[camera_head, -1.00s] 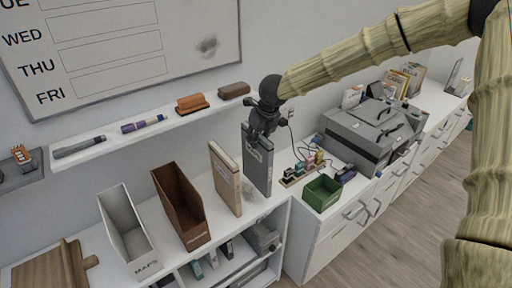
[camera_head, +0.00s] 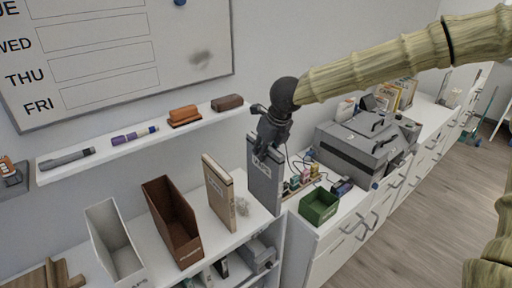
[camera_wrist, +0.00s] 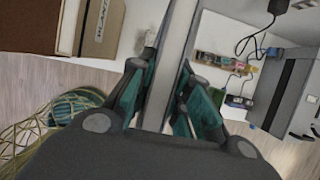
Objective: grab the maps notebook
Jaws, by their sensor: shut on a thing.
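The grey maps notebook (camera_head: 263,187) stands upright near the right end of the desk top, its label facing the front. My gripper (camera_head: 266,150) is shut on its top edge from above. In the wrist view the teal-padded fingers (camera_wrist: 158,90) press on both sides of the notebook (camera_wrist: 172,60). I cannot tell whether its bottom touches the desk.
A tan book (camera_head: 217,195) stands left of the notebook, then a brown file holder (camera_head: 172,225) and a white file holder (camera_head: 115,245). A green box (camera_head: 319,207) and a grey printer (camera_head: 365,140) are to the right. A wall shelf (camera_head: 150,140) holds markers and erasers.

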